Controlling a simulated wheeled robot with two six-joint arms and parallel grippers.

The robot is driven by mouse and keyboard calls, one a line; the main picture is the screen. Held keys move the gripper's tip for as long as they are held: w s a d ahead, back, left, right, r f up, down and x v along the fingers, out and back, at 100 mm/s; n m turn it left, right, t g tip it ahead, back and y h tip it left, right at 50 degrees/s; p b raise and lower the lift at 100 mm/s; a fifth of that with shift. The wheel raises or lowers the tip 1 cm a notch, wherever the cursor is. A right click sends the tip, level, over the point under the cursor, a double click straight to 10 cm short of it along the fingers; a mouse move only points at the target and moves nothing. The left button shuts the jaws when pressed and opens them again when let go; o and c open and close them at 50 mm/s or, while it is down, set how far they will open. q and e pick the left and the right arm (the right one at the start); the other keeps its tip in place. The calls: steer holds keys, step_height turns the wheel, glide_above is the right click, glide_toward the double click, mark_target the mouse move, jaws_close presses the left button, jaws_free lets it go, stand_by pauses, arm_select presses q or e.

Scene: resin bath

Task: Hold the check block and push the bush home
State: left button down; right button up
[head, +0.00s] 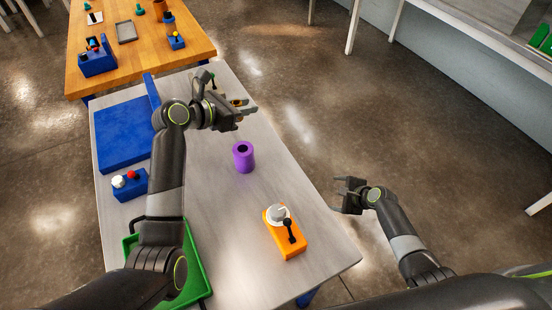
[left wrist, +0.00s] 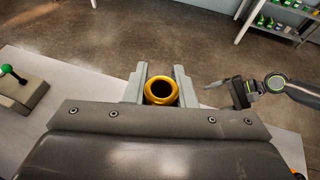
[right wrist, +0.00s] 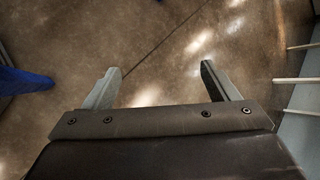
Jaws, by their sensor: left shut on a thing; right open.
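A gold ring-shaped bush (left wrist: 160,101) with a dark bore is between the fingers of my left gripper (left wrist: 160,78), which is shut on it. In the head view my left gripper (head: 242,108) is above the far right edge of the grey table, the bush (head: 239,102) partly hidden by the fingers. A purple cylinder (head: 243,160) with a dark hole in its top stands upright on the table, nearer than the left gripper; it may be the check block. My right gripper (head: 347,195) is open and empty, beyond the table's right edge, over the floor (right wrist: 155,90).
An orange box (head: 287,240) with a pale dial and black lever is at the near right. A blue tray (head: 125,135), a blue button box (head: 130,183) and a green tray (head: 195,285) line the left. A lever box (left wrist: 20,90) is at the far end.

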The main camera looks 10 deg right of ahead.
steer(key=w+a+r+m+t+y, duration=0.1)
steer(key=w+a+r+m+y, duration=0.1)
steer(key=w+r, duration=0.3)
steer(key=w+a+r+m+t+y, duration=0.1)
steer(key=w+a+r, duration=0.1)
steer(key=r, duration=0.5)
steer(key=m+g+y, duration=0.1)
steer(key=m+y, duration=0.1)
steer(key=y, duration=0.1)
glide_toward(243, 155)
steer(key=f, duration=0.1)
steer(key=w+d+f, duration=0.1)
steer(key=shift+w+d+f, duration=0.3)
steer(key=shift+d, duration=0.05)
steer(key=shift+a+y, duration=0.2)
steer(key=shift+y, duration=0.1)
steer(key=x, duration=1.1)
steer(key=shift+w+a+f, duration=0.2)
steer(key=shift+f, duration=0.1)
steer(key=c, duration=1.1)
steer(key=o, duration=1)
